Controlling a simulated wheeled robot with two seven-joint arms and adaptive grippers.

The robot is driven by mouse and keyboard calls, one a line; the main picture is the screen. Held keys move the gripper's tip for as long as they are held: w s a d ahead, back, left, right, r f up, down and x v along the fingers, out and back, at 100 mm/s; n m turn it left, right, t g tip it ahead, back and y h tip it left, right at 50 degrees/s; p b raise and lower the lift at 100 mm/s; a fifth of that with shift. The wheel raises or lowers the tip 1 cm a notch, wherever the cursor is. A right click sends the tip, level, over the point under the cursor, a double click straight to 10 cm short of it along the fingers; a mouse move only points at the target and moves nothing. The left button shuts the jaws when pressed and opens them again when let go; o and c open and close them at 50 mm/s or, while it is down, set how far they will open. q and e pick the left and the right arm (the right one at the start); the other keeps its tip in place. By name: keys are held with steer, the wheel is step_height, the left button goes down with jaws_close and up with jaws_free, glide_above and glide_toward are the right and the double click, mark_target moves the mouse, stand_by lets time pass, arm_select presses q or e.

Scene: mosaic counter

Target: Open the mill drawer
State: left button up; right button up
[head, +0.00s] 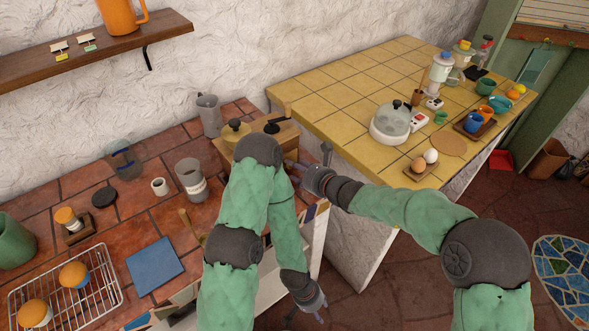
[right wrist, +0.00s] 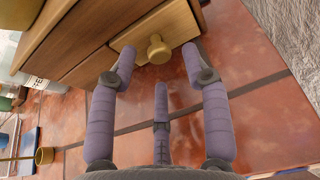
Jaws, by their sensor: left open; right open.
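The mill (head: 287,141) is a wooden box with a brass dome and a dark crank on the tiled counter, partly hidden behind my left arm in the head view. In the right wrist view its drawer (right wrist: 128,38) has a pale wooden front with a round brass knob (right wrist: 158,49). I cannot tell whether the drawer is fully flush. My right gripper (right wrist: 160,62) is open, with the knob between its two upper fingertips and no clear contact. It also shows beside the mill in the head view (head: 294,173). My left gripper (head: 309,314) is open and empty, low beyond the counter edge.
A blue mat (head: 154,266) and a wire basket (head: 112,292) lie in front. The yellow tiled counter (head: 325,98) rises close on the right.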

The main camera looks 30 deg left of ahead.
steer(key=shift+x, duration=1.05)
steer(key=shift+c, duration=0.3)
